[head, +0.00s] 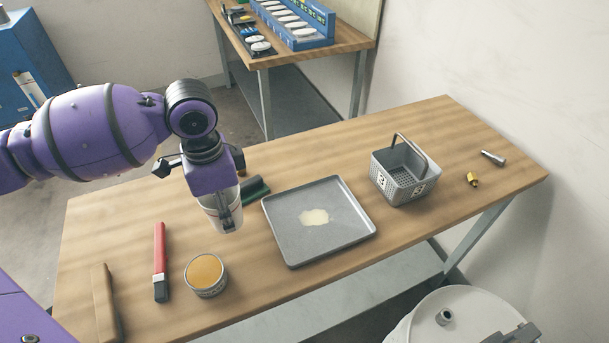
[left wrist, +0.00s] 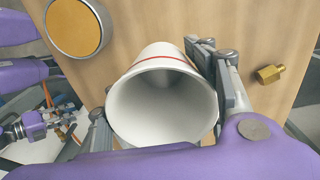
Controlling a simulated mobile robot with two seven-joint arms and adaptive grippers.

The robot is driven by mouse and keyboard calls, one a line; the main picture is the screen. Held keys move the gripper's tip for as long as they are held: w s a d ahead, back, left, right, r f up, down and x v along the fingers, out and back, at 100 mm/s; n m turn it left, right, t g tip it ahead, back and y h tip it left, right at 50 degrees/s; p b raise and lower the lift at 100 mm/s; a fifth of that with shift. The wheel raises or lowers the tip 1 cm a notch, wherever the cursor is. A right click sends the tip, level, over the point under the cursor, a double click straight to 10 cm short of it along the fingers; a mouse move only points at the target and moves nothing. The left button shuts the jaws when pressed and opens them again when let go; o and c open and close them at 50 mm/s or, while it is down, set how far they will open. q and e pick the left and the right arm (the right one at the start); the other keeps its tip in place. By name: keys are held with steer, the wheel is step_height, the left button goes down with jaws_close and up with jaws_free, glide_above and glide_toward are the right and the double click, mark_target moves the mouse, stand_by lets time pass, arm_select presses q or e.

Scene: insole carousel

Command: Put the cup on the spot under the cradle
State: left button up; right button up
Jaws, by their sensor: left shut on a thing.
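The white cup (head: 222,213) with a red line is held upright in my left gripper (head: 228,212), which is shut on it above the table, left of the grey tray (head: 285,241). In the left wrist view the cup (left wrist: 162,108) shows its open, empty mouth between the fingers. A pale, irregular spot (head: 314,217) lies on the tray. I cannot make out a cradle above it. Purple and grey parts, possibly my right gripper (left wrist: 28,125), show small at the left of the left wrist view; their state is unclear.
An orange-topped tin (head: 206,273), red-handled tool (head: 160,262) and wooden piece (head: 106,300) lie at left front. A dark green item (head: 254,190) lies by the tray. A grey basket (head: 404,176), brass fitting (head: 473,180) and metal piece (head: 493,158) are at right.

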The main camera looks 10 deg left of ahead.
arm_select(q)
steer(key=shift+w+a+f, duration=0.1)
steer(key=shift+w+f, duration=0.25)
steer(key=shift+f, duration=0.1)
steer(key=shift+w+f, duration=0.2)
steer(key=shift+f, duration=1.55)
steer(key=shift+f, duration=0.15)
steer(key=o, duration=1)
